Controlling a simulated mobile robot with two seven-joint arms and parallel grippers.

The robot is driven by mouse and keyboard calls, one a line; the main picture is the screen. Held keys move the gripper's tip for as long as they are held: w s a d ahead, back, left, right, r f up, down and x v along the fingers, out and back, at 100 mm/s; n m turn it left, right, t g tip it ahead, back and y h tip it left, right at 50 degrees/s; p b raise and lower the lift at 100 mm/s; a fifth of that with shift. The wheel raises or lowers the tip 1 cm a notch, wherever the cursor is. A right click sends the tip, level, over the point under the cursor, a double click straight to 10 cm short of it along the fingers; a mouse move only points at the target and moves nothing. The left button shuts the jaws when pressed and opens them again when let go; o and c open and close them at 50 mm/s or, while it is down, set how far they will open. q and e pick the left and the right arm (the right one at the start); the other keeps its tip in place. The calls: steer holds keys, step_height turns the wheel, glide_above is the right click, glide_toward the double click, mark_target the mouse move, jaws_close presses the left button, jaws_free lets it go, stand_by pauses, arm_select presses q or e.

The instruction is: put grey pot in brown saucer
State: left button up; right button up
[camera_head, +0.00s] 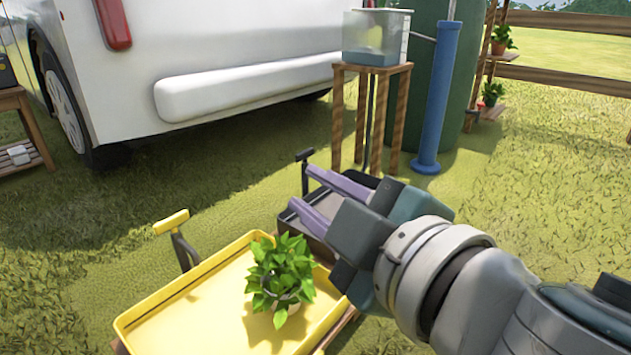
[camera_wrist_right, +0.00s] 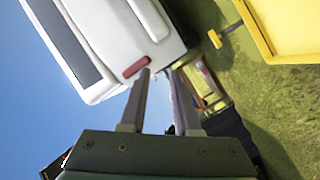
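A leafy green plant (camera_head: 281,270) stands in the yellow tray, at the bottom middle of the head view. Its leaves hide most of its pot; only a small pale, greyish part shows, so I cannot be sure of the colour. I cannot make out a brown saucer in either view. My right gripper (camera_head: 301,187) is in the air above and to the right of the plant, pointing left. Its two fingers are apart with nothing between them, as the right wrist view (camera_wrist_right: 161,72) also shows. My left gripper is in neither view.
The yellow tray (camera_head: 185,305) has a handle at its far left. A dark cart (camera_head: 292,222) is partly hidden behind my right gripper. A wooden stand (camera_head: 372,70) with a clear tank, a blue post (camera_head: 436,95) and a white vehicle (camera_head: 210,45) stand behind.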

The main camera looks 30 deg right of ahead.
steer(key=s+d+f+m+g+h, duration=0.3)
steer(key=s+d+f+m+g, duration=0.1)
steer(key=d+m, duration=0.1)
steer(key=s+a+f+m+g+y, duration=0.1)
steer(key=s+f+g, duration=0.2)
steer(key=s, duration=0.4)
steer(key=s+a+f+m+g+y, duration=0.1)
steer(key=s+f+g, duration=0.3)
steer(key=s, duration=0.4)
steer(key=shift+s+m+g+y, duration=0.3)
steer(key=shift+m+g+y, duration=0.2)
steer(key=shift+m+g, duration=0.3)
